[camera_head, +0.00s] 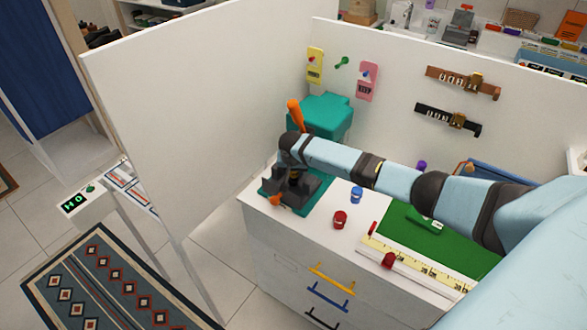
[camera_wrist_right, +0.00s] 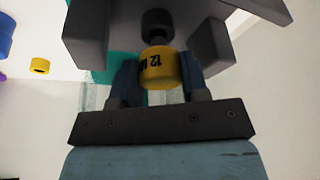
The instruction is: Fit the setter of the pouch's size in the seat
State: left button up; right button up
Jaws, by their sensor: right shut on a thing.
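The teal press (camera_head: 322,117) with an orange lever (camera_head: 295,114) stands at the counter's back left corner. My right gripper (camera_head: 292,178) reaches into the press; my arm partly hides it. In the right wrist view my right gripper (camera_wrist_right: 158,85) is shut on a yellow setter (camera_wrist_right: 157,70) marked 12. A dark cylindrical part (camera_wrist_right: 157,24) of the press lines up with the setter; I cannot tell whether they touch. A red setter (camera_head: 340,219) and a blue setter (camera_head: 356,195) stand on the counter. I cannot clearly identify the pouch. My left gripper is out of view.
A green mat (camera_head: 400,228), a ruler (camera_head: 425,270) and another red piece (camera_head: 389,260) lie to the right. A white partition (camera_head: 210,100) stands close left of the press.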

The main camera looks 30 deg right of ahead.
jog(key=shift+f, duration=0.5)
jog(key=shift+f+b, duration=0.35)
jog(key=shift+f, duration=0.15)
jog(key=shift+s+f, duration=0.1)
jog(key=shift+f, duration=0.1)
jog(key=o, duration=1.2)
jog(key=shift+f, duration=0.15)
